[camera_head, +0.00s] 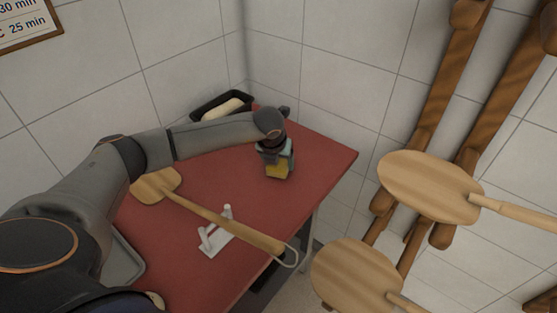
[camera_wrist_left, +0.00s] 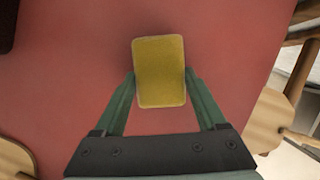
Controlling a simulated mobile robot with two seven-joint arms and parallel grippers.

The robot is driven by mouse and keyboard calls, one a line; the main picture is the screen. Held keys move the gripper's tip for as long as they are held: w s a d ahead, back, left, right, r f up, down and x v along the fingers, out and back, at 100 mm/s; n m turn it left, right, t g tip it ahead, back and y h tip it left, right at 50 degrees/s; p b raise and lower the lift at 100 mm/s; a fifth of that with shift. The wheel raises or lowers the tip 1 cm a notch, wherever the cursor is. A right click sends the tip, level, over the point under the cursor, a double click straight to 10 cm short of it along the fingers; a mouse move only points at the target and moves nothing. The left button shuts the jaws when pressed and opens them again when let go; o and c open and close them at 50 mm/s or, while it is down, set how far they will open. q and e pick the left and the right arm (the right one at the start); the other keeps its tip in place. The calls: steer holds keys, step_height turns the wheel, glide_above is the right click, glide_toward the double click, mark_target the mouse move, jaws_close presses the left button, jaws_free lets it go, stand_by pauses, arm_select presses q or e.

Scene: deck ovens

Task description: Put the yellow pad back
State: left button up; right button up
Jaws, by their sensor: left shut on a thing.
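The yellow pad (camera_head: 279,171) is at my left gripper, over the far right part of the red table (camera_head: 320,156). In the left wrist view the yellow pad (camera_wrist_left: 159,72) lies between the two green fingers of my left gripper (camera_wrist_left: 159,88), which is shut on it. In the head view my left gripper (camera_head: 278,160) points down at the table. I cannot tell whether the pad touches the table top. My right gripper is not in view.
A black tray with a pale loaf (camera_head: 226,109) stands at the back. A wooden peel (camera_head: 215,217) lies across a white stand (camera_head: 212,241) on the table. A grey tray (camera_head: 124,262) is at left. More peels (camera_head: 430,186) hang on a wooden rack at right.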

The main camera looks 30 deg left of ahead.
arm_select(q)
steer(key=o, duration=1.2)
steer(key=shift+o, duration=0.2)
steer(key=b+v, duration=0.1)
steer(key=v, duration=1.1)
steer(key=shift+r, duration=0.1)
